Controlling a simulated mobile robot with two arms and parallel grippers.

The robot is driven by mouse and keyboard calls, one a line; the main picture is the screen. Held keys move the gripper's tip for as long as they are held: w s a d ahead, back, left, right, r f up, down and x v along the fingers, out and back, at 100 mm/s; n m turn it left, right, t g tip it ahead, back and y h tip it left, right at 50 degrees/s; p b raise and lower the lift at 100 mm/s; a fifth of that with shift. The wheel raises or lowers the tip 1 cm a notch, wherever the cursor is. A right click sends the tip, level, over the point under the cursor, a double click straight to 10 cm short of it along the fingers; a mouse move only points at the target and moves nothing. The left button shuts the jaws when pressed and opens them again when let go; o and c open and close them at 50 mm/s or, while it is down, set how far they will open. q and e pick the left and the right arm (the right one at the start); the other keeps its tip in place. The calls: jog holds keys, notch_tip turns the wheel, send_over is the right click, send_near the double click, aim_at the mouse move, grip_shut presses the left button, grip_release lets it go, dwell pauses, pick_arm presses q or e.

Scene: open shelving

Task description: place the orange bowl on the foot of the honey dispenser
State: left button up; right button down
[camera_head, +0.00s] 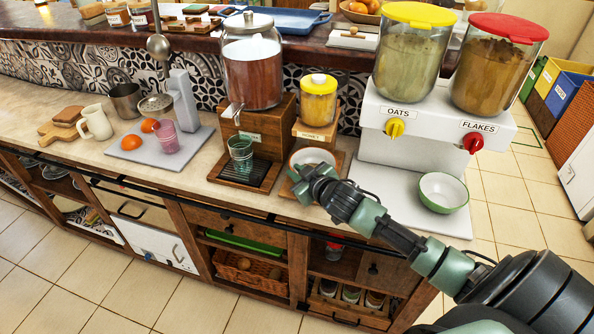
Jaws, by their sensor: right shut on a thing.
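The honey dispenser (318,105) has a yellow lid and stands on a wooden stand in the middle of the counter. A bowl with a pale inside (312,156) is low in front of it, over the wooden foot (342,160) of the dispenser. My right gripper (304,176) is at the near side of this bowl and is shut on it. The gripper and wrist hide the bowl's near side and part of the foot, so I cannot tell whether the bowl touches the foot. My left gripper is not in view.
A glass (241,153) stands under the large drink dispenser (252,75) to the left. The oats and flakes dispenser (436,133) is to the right, with a green bowl (443,192) on its white base. Oranges and a pink cup (166,137) are on a grey board.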

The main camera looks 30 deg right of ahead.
dwell(0.3)
jog(key=c, duration=1.8)
grip_release()
jog(key=shift+f, duration=0.15)
jog(key=shift+c, duration=0.2)
jog(key=o, duration=0.4)
jog(key=shift+o, duration=0.2)
jog(key=v, duration=1.2)
jog(key=shift+r+b, duration=0.2)
jog(key=shift+b, duration=0.25)
